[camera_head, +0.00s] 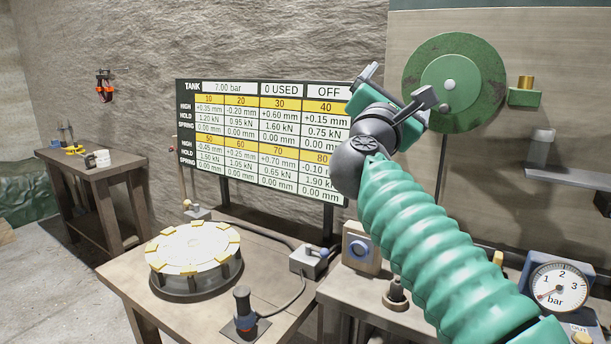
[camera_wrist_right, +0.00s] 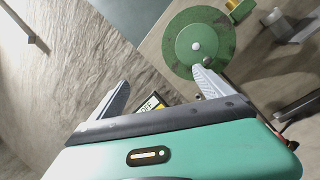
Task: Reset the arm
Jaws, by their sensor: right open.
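My right arm comes in from the lower right of the head view as a green ribbed sleeve, raised over the right-hand bench. Its right gripper (camera_head: 396,88) is up in front of the right edge of the display board (camera_head: 262,135). In the right wrist view the right gripper (camera_wrist_right: 160,88) has its two grey fingers spread apart, with nothing between them but a corner of the board behind. My left gripper is not in view.
A round table with yellow pads (camera_head: 192,248) and a black-knobbed joystick (camera_head: 244,310) stand on the wooden bench. A bar gauge (camera_head: 558,287) is at the right. A green disc (camera_head: 455,82) hangs on the wall panel behind the arm. A side table (camera_head: 100,172) stands left.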

